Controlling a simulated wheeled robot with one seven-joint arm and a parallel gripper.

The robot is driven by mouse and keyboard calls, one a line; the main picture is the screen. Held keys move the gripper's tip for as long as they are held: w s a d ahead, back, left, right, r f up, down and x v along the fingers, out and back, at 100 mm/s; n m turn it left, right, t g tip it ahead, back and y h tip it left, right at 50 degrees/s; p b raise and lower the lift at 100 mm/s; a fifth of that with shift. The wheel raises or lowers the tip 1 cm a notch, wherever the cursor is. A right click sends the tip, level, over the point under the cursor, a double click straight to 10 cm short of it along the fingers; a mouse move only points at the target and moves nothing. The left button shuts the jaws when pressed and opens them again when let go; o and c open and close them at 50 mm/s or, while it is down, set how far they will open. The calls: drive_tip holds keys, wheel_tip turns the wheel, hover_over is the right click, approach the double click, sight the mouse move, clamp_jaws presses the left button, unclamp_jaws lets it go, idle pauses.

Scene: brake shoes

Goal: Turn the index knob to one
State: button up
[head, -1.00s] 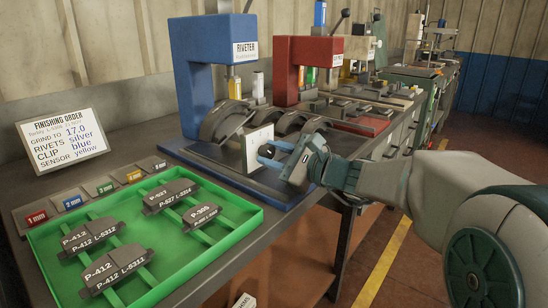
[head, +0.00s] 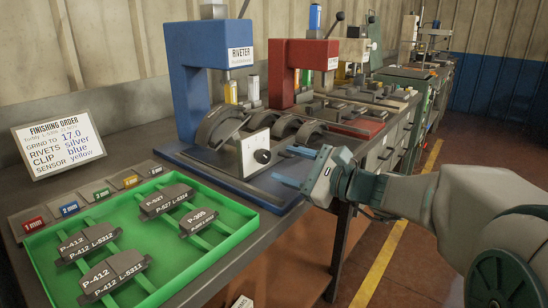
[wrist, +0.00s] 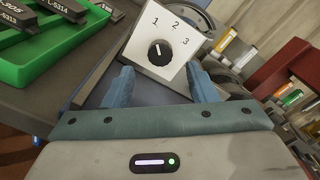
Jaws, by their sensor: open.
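The index knob is a round black knob (wrist: 161,53) on a pale square plate (wrist: 178,36) printed 1, 2 and 3. In the wrist view its white mark points up, seemingly toward the 1. In the head view the knob (head: 262,156) faces right on the front of the blue riveter (head: 212,85). My gripper (head: 290,167) is open and empty, a short way in front of the knob and apart from it. In the wrist view its two blue fingers (wrist: 163,88) lie below the knob, one to each side.
A green tray (head: 262,213) with several labelled brake shoes lies at the bench's front left. A finishing order card (head: 58,143) stands behind it. A red press (head: 305,65) stands beyond the riveter. The aisle on the right is clear.

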drive_tip(key=p+v, duration=0.1)
drive_tip(key=v, duration=0.7)
drive_tip(key=s+a+r+n+g+h+p, duration=0.1)
drive_tip(key=s+a+n+g+h+p, duration=0.2)
drive_tip(key=s+n+p, duration=0.4)
drive_tip(key=s+a+r+n+g+h+p, duration=0.1)
drive_tip(key=s+n+g+h+p, duration=0.3)
drive_tip(key=p, duration=0.5)
drive_tip(key=s+d+r+n+g+h+p, duration=0.1)
drive_tip(key=s+d+r+n+h+p, duration=0.4)
drive_tip(key=p, duration=0.6)
drive_tip(key=d+r+n+h, duration=0.1)
drive_tip(key=d+r+h, duration=0.1)
drive_tip(key=d, duration=0.1)
drive_tip(key=shift+s+d+n, duration=0.35)
drive_tip(key=shift+s+n, duration=0.05)
drive_tip(key=shift+r, duration=0.15)
